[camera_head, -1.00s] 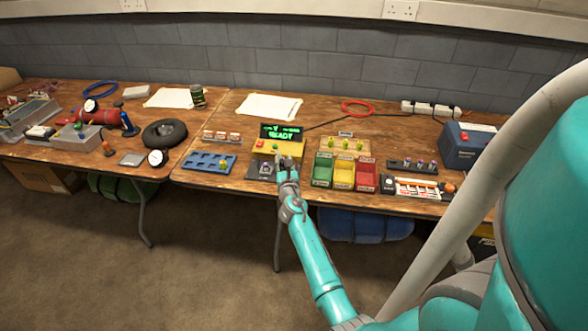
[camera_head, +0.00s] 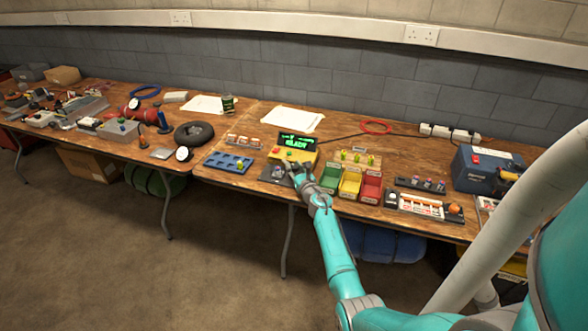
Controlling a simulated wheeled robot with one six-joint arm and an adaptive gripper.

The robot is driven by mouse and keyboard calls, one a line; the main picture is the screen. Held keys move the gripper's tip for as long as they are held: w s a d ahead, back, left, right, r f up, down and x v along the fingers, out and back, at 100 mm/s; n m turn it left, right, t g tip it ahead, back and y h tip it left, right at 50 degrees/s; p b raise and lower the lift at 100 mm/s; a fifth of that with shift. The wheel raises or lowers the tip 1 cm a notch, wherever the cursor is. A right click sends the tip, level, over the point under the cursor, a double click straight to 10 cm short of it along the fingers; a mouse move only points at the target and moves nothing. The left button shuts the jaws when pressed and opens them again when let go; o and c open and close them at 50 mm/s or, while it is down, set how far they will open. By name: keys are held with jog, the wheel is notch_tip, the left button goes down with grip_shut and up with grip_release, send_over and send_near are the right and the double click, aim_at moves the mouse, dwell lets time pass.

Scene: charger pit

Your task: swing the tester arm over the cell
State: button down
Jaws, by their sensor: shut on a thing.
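The tester is a yellow box (camera_head: 303,157) with a black display (camera_head: 297,141) showing green text. A red and a green button sit on the box. A dark plate (camera_head: 274,174) lies in front of it; a small grey shape on it is too small to make out, so I cannot tell a cell there. My gripper (camera_head: 300,172) is at the tester's front edge, right of the dark plate. It is shut on a small part there, which looks to be the tester arm; the fingers hide most of it.
A blue tray (camera_head: 230,162) lies left of the tester. Green (camera_head: 331,179), yellow (camera_head: 350,183) and red (camera_head: 371,187) bins stand close on the right. A yellow-pegged rack (camera_head: 357,158) is behind them. A black cable runs back from the display.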

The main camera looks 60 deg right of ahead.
jog(key=shift+r, duration=0.1)
jog(key=c, duration=0.8)
grip_release()
jog(key=shift+o, duration=0.2)
jog(key=v, duration=1.2)
